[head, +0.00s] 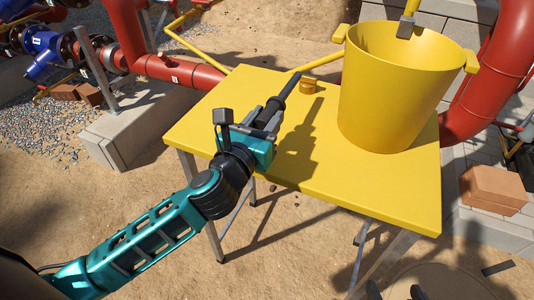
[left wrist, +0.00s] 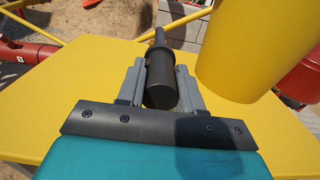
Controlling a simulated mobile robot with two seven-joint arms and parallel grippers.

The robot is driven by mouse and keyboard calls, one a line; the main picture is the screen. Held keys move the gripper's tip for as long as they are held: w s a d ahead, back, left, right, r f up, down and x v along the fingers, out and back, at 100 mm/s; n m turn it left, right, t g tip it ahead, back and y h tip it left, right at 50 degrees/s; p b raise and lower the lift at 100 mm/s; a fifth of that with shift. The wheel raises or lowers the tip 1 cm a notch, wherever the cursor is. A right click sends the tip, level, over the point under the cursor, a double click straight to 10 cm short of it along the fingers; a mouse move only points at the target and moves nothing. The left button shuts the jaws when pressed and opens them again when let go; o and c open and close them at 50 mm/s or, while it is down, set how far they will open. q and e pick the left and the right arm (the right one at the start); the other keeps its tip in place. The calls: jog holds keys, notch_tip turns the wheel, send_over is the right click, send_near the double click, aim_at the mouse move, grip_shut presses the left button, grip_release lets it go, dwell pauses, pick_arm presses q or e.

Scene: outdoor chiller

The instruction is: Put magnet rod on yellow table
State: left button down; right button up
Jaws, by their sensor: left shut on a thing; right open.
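The magnet rod, a dark cylinder with a thinner end (head: 290,87), is in my left gripper (head: 268,118). In the left wrist view the rod (left wrist: 160,78) lies between the two grey fingers (left wrist: 160,88), its thin end pointing away. The yellow table (head: 225,110) is below, and the rod and gripper cast a shadow on it. The rod looks held above the tabletop; the exact gap is hard to tell. Two dark, separated tips at the bottom edge of the head view appear to be my right gripper (head: 395,292), open and mostly out of frame.
A large yellow bucket (head: 385,100) stands on the table's right part. Red pipes (head: 185,72) run behind. Bricks (head: 493,187) lie at the right. The table's front and left parts are clear.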

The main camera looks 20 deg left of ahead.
pick_arm(q)
notch_tip(320, 180, down, 2)
jog(key=shift+f+b, duration=0.25)
jog(key=shift+b, duration=0.1)
notch_tip(320, 180, down, 4)
jog(key=b, duration=0.2)
jog(key=shift+f+b, duration=0.25)
jog(key=shift+b, duration=0.05)
jog(key=shift+r, duration=0.15)
